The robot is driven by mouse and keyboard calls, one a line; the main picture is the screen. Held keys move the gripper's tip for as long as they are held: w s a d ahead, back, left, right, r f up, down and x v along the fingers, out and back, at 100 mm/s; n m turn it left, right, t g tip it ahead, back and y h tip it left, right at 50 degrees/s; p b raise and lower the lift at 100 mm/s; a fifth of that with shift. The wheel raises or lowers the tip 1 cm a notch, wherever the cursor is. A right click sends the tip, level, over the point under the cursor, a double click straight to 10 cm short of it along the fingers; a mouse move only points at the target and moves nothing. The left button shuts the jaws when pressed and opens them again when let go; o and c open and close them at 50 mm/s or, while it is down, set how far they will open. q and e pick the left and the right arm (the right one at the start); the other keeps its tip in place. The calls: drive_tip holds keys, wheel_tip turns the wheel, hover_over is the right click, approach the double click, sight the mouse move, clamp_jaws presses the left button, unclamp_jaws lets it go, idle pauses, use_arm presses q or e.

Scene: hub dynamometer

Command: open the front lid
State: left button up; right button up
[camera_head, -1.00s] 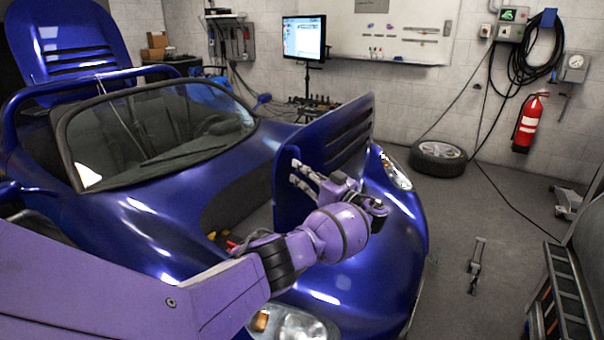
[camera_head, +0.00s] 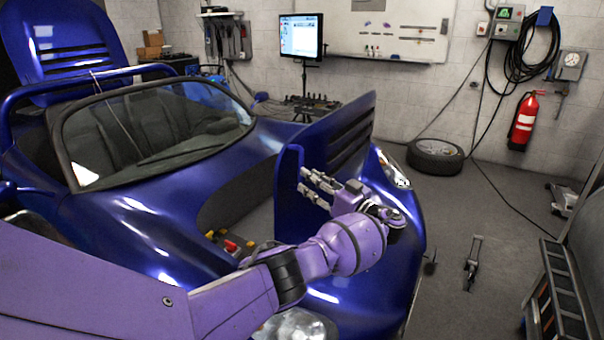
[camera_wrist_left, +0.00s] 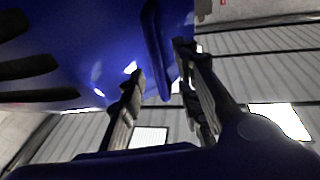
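The blue front lid (camera_head: 335,140) stands raised, steeply tilted, above the front opening of the blue car, with dark slots along its upper part. My left gripper (camera_head: 312,185) is in front of the lid's near side, its fingers pointing left toward the lid's lower edge. In the left wrist view the two fingers (camera_wrist_left: 160,85) are spread apart, with a blue edge of the lid (camera_wrist_left: 157,50) showing beyond and between them. I cannot tell whether a finger touches the lid. My right gripper is not in view.
Small red and yellow parts (camera_head: 231,244) show in the car's front opening. The windscreen (camera_head: 155,130) is behind it. A tyre (camera_head: 436,155) lies on the floor by the wall, near a fire extinguisher (camera_head: 523,120). A dark rack (camera_head: 560,290) stands at right.

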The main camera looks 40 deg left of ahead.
use_arm(q)
drive_tip(key=d, duration=0.6)
drive_tip(key=shift+w+d+f, duration=0.15)
drive_tip(key=shift+f, duration=0.3)
